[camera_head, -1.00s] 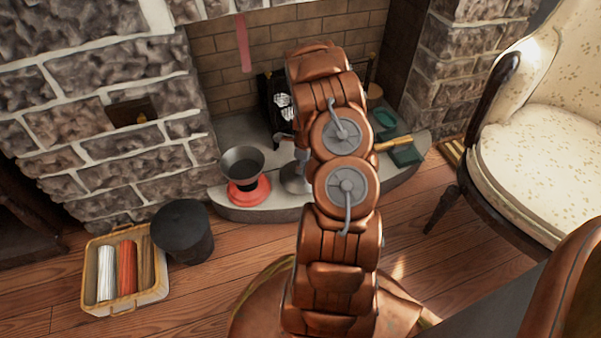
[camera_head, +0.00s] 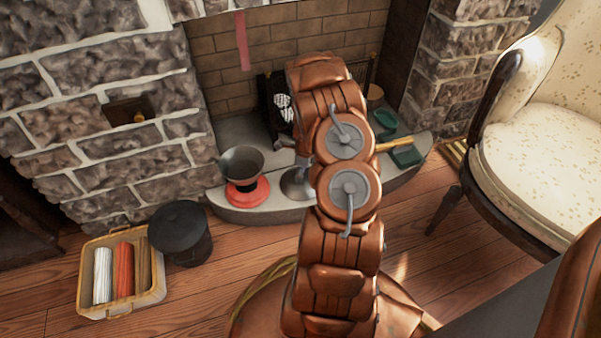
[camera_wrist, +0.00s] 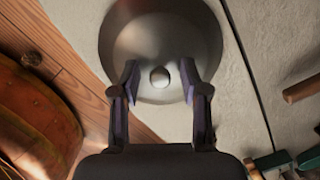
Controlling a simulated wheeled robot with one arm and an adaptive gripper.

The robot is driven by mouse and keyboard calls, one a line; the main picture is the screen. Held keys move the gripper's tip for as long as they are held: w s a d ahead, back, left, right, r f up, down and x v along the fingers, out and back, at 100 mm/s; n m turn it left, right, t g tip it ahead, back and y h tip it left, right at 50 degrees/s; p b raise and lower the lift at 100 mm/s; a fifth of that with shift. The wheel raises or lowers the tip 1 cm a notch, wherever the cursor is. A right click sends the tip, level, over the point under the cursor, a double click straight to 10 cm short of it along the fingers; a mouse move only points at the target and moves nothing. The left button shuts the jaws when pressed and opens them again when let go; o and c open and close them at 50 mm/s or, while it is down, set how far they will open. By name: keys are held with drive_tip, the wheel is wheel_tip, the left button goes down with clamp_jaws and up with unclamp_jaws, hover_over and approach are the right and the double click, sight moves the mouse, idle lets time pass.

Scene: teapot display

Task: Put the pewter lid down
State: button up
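The pewter lid (camera_wrist: 160,30), a round grey disc with a small knob (camera_wrist: 160,77), lies on the pale stone hearth in the wrist view, near the hearth's front edge. It also shows in the head view (camera_head: 295,184), partly hidden behind my arm. My gripper (camera_wrist: 160,73) is over the lid. Its two fingers stand apart, one on each side of the knob, with a visible gap to it on both sides. In the head view my arm hides most of my gripper.
A dark flared pot (camera_head: 241,161) on a red base (camera_head: 246,193) stands left of the lid on the hearth (camera_head: 270,210). Green boxes (camera_head: 407,156) and a wooden handle (camera_head: 395,145) lie to the right. A black bucket (camera_head: 181,233), a basket (camera_head: 150,297) and an armchair (camera_head: 552,155) stand on the floor.

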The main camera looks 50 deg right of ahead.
sight(304, 178)
drive_tip(key=shift+r, duration=0.1)
wheel_tip(304, 178, up, 12)
drive_tip(key=s+p, duration=0.1)
drive_tip(key=p, duration=0.4)
drive_tip(key=s+a+r+n+g, duration=0.1)
drive_tip(key=s+a+r+n, duration=0.1)
drive_tip(key=a+r+n, duration=0.7)
drive_tip(key=s+a+r+n+g, duration=0.15)
drive_tip(key=a+r+n, duration=0.35)
drive_tip(key=a+r, duration=0.7)
drive_tip(key=s+a+r+n+g, duration=0.1)
drive_tip(key=s+a+r+n, duration=0.3)
drive_tip(key=s+a+n, duration=0.4)
drive_tip(key=s+a+r+n+g, duration=0.1)
drive_tip(key=s+a+r+n, duration=0.2)
drive_tip(key=s+a+n, duration=0.5)
drive_tip(key=s+a, duration=0.1)
drive_tip(key=s, duration=0.5)
drive_tip(key=shift+s+a+r+n+h, duration=0.15)
drive_tip(key=shift+s+r+n+h, duration=0.15)
drive_tip(key=shift+r+n, duration=0.1)
